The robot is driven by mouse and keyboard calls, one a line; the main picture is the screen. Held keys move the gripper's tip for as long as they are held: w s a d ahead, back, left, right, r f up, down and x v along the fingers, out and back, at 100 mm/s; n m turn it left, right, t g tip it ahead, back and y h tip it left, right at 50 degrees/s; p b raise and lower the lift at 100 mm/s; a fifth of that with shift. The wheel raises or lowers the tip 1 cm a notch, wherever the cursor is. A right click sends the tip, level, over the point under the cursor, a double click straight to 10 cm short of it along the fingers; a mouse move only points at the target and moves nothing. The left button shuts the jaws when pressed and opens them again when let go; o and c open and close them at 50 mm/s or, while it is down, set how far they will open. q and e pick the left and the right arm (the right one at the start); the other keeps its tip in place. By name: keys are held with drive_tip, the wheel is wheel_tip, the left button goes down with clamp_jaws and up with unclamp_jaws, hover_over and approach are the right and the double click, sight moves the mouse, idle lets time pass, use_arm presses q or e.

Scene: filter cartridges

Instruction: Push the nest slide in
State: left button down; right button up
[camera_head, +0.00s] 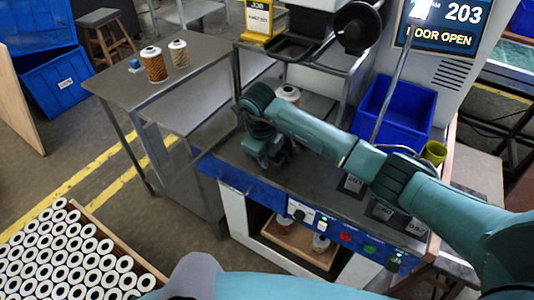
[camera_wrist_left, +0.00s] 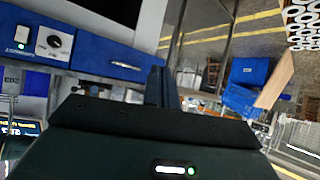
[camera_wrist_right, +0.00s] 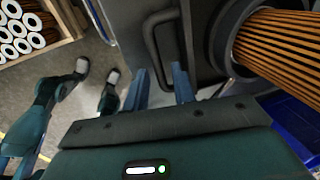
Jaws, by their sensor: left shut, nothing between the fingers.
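The nest slide (camera_wrist_right: 122,22) shows in the right wrist view as a dark plate with a U-shaped bar handle (camera_wrist_right: 152,45). A pleated filter cartridge (camera_wrist_right: 285,52) stands in a dark round cup at its right. In the head view the white top of this cartridge (camera_head: 288,93) shows behind my right arm. My right gripper (camera_wrist_right: 161,86) is open, with its fingers apart close to the handle; contact cannot be told. In the head view my right gripper (camera_head: 268,152) is over the station's left front and hides the handle. My left gripper (camera_wrist_left: 162,88) is shut and empty, near the blue front panel.
The blue panel (camera_head: 310,215) carries a knob and buttons. A blue bin (camera_head: 395,105) and a yellow cup (camera_head: 434,153) are at the right. Two cartridges (camera_head: 155,64) (camera_head: 179,53) stand on the side table. A crate of cartridges (camera_head: 125,250) is at lower left. The screen reads DOOR OPEN.

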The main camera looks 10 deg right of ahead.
use_arm(q)
drive_tip(key=shift+w+r, duration=0.15)
drive_tip(key=shift+r, duration=0.05)
use_arm(e)
clamp_jaws()
drive_tip(key=shift+w, duration=0.1)
